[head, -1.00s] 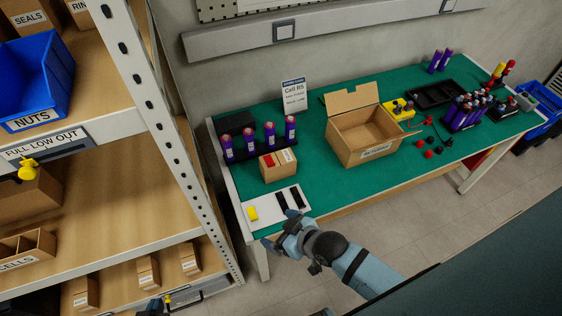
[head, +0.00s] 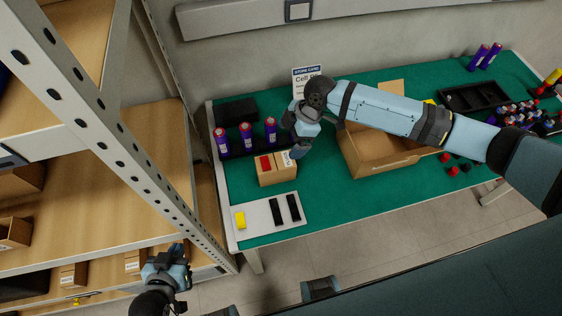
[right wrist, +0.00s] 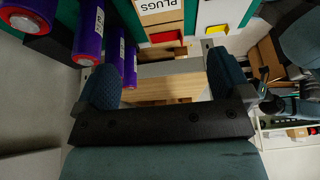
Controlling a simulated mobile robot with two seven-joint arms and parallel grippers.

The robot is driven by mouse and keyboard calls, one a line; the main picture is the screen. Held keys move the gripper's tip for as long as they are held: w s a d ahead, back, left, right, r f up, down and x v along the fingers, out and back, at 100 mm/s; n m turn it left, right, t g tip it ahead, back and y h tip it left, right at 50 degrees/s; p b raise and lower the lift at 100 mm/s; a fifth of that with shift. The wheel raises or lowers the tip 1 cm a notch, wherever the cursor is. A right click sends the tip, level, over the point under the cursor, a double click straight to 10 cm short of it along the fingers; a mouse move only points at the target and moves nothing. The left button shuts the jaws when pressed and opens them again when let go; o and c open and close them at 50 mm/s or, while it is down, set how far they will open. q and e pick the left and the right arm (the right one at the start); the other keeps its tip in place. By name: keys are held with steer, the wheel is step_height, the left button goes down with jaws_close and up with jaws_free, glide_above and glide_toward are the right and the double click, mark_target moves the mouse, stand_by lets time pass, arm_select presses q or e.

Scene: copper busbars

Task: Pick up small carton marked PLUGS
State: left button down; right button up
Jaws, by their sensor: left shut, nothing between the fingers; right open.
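The small carton (head: 277,176), brown with a red patch and a white label on top, stands on the green bench in front of the purple cells. In the right wrist view its PLUGS label (right wrist: 158,8) shows at the top edge, and the carton is cut off there. My right gripper (head: 298,148) is open and empty beside the carton's back right corner, apparently above the bench. Its spread fingers show in the right wrist view (right wrist: 165,80). My left gripper (head: 178,254) is shut and empty, low by the shelf at the left.
Purple cells (head: 246,135) stand in a black holder behind the carton. A white board (head: 262,217) with a yellow block and black strips lies in front. A larger open box (head: 375,160) stands to the right, partly behind my arm. The shelf post (head: 110,135) borders the left.

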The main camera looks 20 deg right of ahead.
mark_target(277, 161)
steer(key=x, duration=0.7)
steer(key=shift+s+a+f, duration=0.1)
steer(key=shift+a, duration=0.1)
steer(key=p+x, duration=0.1)
steer(key=x, duration=0.5)
steer(key=shift+f, duration=0.1)
steer(key=shift+s+f, duration=0.1)
steer(key=shift+f, duration=0.15)
steer(key=shift+r, duration=0.1)
steer(key=c, duration=1.1)
